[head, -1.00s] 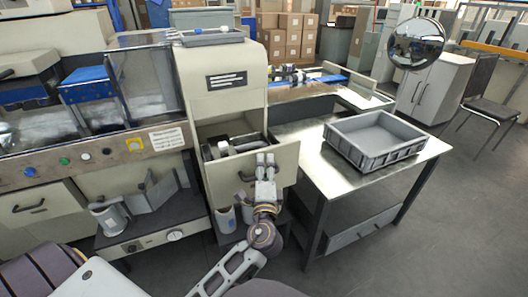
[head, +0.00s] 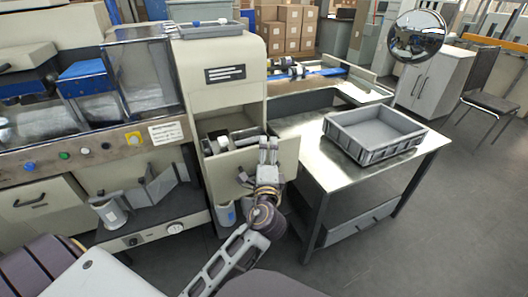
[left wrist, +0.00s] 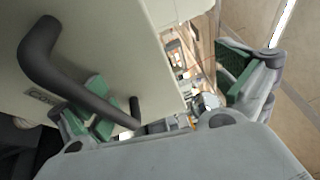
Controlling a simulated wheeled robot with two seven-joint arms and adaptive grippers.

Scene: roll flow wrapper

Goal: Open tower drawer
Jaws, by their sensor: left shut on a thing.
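The tower drawer (head: 223,188) is a beige drawer in the tall beige machine tower (head: 236,102). It stands pulled out, its inside visible from above, with a roll and dark parts in it. My left gripper (head: 268,145) is at the right part of the drawer front, its fingers pointing up. In the left wrist view, the dark bar handle (left wrist: 75,80) crosses in front of one finger, and the other finger is beyond the panel's edge. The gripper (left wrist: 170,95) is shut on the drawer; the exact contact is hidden. My right gripper is out of view.
A steel table (head: 305,138) with a grey crate (head: 374,152) stands close on the right. A grey tray (head: 207,30) lies on the tower top. Open floor (head: 430,240) lies at the right front.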

